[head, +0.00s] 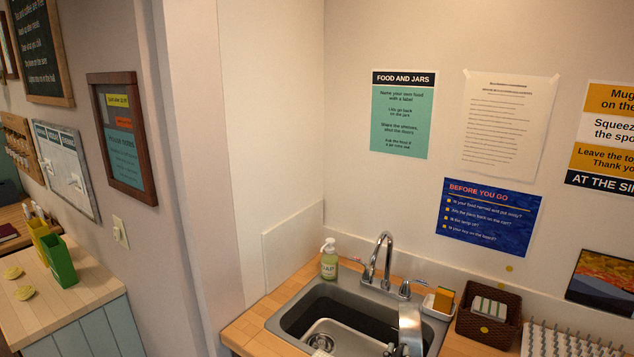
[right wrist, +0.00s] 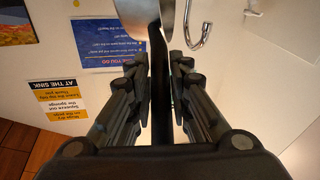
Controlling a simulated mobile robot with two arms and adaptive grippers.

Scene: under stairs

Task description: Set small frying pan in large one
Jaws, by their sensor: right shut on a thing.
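My right gripper (right wrist: 156,72) is shut on a dark handle (right wrist: 157,100) that runs between its fingers in the right wrist view. Past the fingertips, a smooth grey metal edge shows at the top of that view; it looks like part of the small frying pan (right wrist: 136,14), mostly out of frame. In the head view a grey metal piece, apparently the same pan (head: 410,322) seen nearly edge-on, stands upright in front of the sink's right side. The large frying pan is not in view. My left gripper is not in view.
The sink (head: 345,318) has a faucet (head: 378,262) at its back, with a soap bottle (head: 329,260) on the left. A sponge holder (head: 440,302), brown basket (head: 490,315) and pegged rack (head: 560,342) stand on the right. A side counter (head: 70,285) holds green and yellow holders.

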